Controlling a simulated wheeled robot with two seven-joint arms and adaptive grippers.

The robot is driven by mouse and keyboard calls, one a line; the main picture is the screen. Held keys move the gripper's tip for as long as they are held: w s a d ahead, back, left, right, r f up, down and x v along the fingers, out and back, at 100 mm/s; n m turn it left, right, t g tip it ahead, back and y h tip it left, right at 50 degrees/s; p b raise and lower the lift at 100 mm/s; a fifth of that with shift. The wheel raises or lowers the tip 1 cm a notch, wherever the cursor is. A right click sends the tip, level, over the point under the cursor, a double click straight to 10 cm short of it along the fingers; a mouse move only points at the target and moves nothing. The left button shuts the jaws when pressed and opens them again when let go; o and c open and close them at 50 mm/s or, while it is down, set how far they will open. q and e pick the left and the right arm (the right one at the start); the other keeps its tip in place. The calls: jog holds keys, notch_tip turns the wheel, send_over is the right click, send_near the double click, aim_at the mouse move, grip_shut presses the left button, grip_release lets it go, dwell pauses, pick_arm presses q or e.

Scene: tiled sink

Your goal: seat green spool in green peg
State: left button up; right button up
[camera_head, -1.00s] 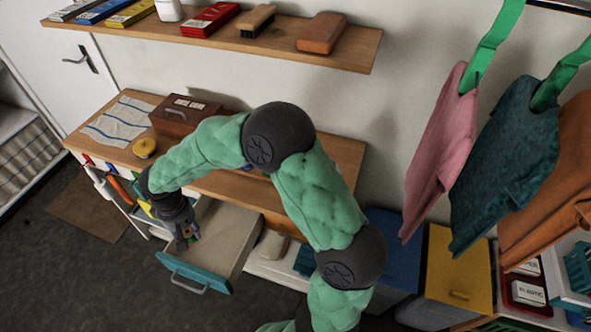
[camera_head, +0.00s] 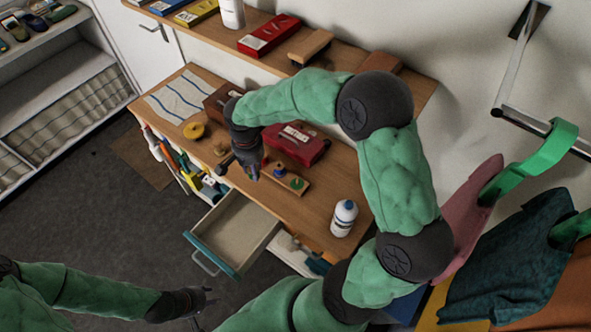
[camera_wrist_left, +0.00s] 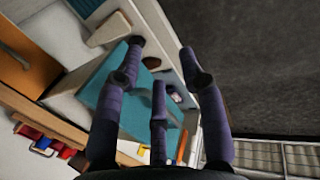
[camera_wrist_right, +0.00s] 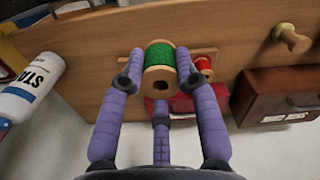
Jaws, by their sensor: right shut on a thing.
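The green spool (camera_wrist_right: 160,58), green thread between pale wooden ends, is held between the fingertips of my right gripper (camera_wrist_right: 162,75) in the right wrist view. In the head view my right gripper (camera_head: 250,172) is above the desk's front edge, left of a small wooden peg board (camera_head: 284,180); the spool is not clear there. The board has a green spot (camera_head: 297,184), which looks like the green peg, and a blue spot beside it. In the right wrist view the spool hides part of the board. My left gripper (camera_head: 190,301) is open and empty, low at the left.
A red spool (camera_wrist_right: 202,66) is on the board's end. A red case (camera_head: 296,146) stands behind the board, a white bottle (camera_head: 344,218) to the right. An open drawer (camera_head: 234,232) juts out below. A yellow round item (camera_head: 194,131) lies left; desk between bottle and board is clear.

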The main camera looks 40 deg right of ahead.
jog(key=s+d+f, duration=0.1)
jog(key=d+f, duration=0.2)
jog(key=d, duration=0.1)
jog(key=s+d+f, duration=0.1)
jog(key=d+f, duration=0.2)
jog(key=d, duration=0.1)
jog(key=s+d+f, duration=0.1)
jog(key=d+f, duration=0.2)
jog(key=d, duration=0.1)
jog(key=shift+s+d, duration=0.4)
jog(key=shift+s+d+f, duration=0.1)
jog(key=shift+d+f, duration=0.1)
jog(key=shift+f, duration=0.1)
notch_tip(320, 180, down, 3)
jog(key=shift+f+b, duration=0.15)
jog(key=shift+b, duration=0.15)
jog(key=o, duration=0.5)
jog(key=shift+f, duration=0.15)
jog(key=o, duration=0.4)
jog(key=shift+o, duration=0.2)
